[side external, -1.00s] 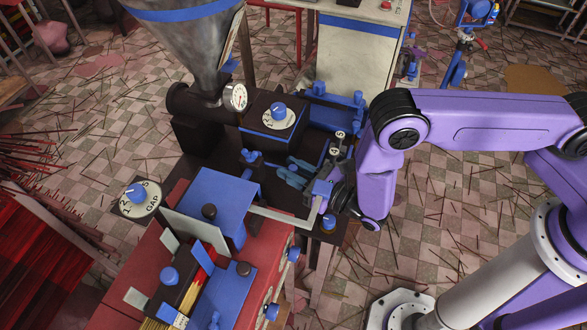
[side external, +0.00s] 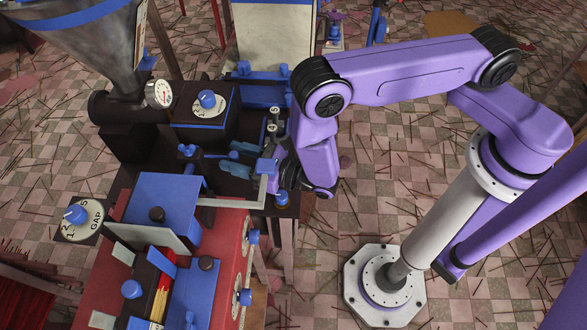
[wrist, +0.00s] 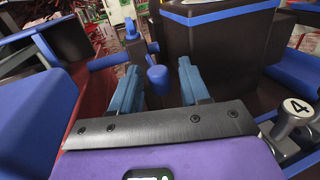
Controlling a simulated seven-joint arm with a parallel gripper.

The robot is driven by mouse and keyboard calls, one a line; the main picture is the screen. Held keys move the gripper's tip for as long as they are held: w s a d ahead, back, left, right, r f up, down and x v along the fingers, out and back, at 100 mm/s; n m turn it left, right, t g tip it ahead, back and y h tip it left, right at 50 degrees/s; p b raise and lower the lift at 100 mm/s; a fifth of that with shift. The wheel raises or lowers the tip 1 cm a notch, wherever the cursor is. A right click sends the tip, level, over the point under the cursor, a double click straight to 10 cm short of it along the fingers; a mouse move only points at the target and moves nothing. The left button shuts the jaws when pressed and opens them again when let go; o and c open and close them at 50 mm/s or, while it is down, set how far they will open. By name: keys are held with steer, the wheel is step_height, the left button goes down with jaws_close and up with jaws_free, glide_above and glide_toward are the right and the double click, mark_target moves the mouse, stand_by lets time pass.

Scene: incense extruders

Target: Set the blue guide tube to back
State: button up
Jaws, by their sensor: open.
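A blue tube-like fitting (wrist: 108,62) lies ahead and left of my gripper (wrist: 161,80) in the wrist view. It joins a dark upright with a blue knob (wrist: 131,28). A blue rounded end (wrist: 157,77) shows between my two teal fingers, and I cannot tell whether they touch it. In the side external view, a small blue fitting (side external: 187,150) stands left of my gripper (side external: 238,158). I cannot tell for certain which blue piece is the guide tube. My gripper is open and empty, low over the dark machine deck.
A dark box with a blue-knobbed dial (side external: 208,101) stands behind my gripper, with a gauge (side external: 159,94) to its left. A blue-topped block (side external: 160,205) is at front left. A lever with a ball marked 4 (wrist: 297,107) is close at right in the wrist view.

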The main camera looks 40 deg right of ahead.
steer(key=v, duration=1.6)
steer(key=shift+s+d, duration=0.2)
steer(key=shift+s, duration=0.15)
steer(key=w+d+r+m+g+h, duration=0.2)
steer(key=d+r+m+g+h, duration=0.3)
steer(key=d+r+m+h, duration=1.2)
steer(key=s+d+r+m+g+y, duration=0.1)
steer(key=s+r+m+g+y, duration=0.1)
steer(key=s+m+g+y, duration=0.2)
steer(key=s+d+r+m+g+y, duration=0.1)
steer(key=s+r+m+g+y, duration=0.1)
steer(key=s+m+g+y, duration=0.2)
steer(key=s+m+g, duration=0.2)
steer(key=s+m, duration=0.1)
steer(key=m, duration=0.1)
steer(key=shift+s+d, duration=0.2)
steer(key=shift+d, duration=0.05)
